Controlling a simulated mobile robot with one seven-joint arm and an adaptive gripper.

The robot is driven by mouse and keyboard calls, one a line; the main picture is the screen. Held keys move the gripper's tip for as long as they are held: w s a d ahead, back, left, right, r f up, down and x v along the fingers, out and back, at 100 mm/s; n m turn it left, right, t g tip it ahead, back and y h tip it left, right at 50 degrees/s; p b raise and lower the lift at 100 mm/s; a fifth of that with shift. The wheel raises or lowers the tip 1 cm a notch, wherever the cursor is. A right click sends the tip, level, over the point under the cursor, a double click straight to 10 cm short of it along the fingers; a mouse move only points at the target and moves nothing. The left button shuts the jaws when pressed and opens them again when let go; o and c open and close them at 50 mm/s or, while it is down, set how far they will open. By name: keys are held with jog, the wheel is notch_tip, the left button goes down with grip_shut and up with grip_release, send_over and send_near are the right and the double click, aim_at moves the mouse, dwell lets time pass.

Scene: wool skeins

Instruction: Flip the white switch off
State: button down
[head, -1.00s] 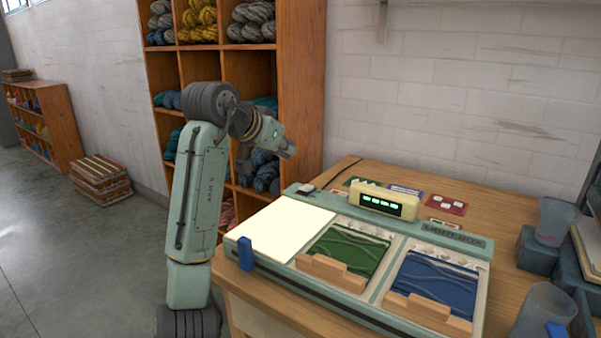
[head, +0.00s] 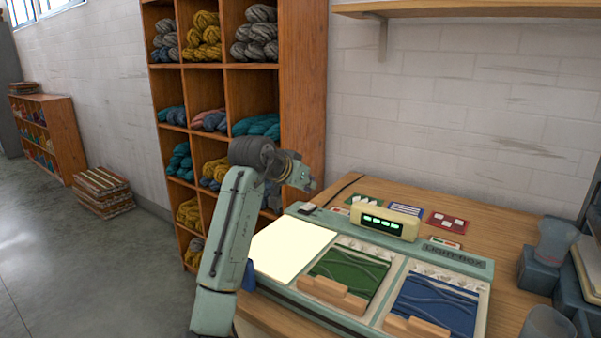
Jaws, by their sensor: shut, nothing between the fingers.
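The light box (head: 465,262) lies on the wooden table, with its left panel (head: 290,247) glowing white. A small white switch (head: 307,208) with a dark surround sits at the back left corner of the box; its tilt is too small to make out. My gripper (head: 310,185) is shut and empty. In the picture it shows just above the switch, pointing right and slightly down, with a visible gap between them.
A cream display (head: 383,222) with green lit marks stands at the back of the box. Green (head: 345,275) and blue (head: 437,303) panels with wooden blocks lie right of the lit panel. A wool shelf (head: 303,90) rises behind my arm.

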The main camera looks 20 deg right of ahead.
aim_at(303, 213)
jog(key=shift+s+a+f, duration=0.15)
jog(key=shift+a+f, duration=0.15)
jog(key=shift+f, duration=0.4)
jog(key=shift+s+a+f, duration=0.15)
jog(key=shift+a+f, duration=0.1)
jog(key=shift+f, duration=0.45)
jog(key=shift+f, duration=0.1)
jog(key=shift+s+f+b, duration=0.1)
jog(key=shift+f+b, duration=0.25)
jog(key=shift+b, duration=0.15)
jog(key=b, duration=0.1)
jog(key=f+t+h+b, duration=0.1)
jog(key=shift+s+a+f+b, duration=0.1)
jog(key=shift+s+a+b, duration=0.1)
jog(key=shift+a+b, duration=0.1)
jog(key=shift+a+r+h+p, duration=0.1)
jog(key=shift+r+h+p, duration=0.2)
jog(key=shift+r, duration=0.25)
jog(key=shift+f, duration=0.1)
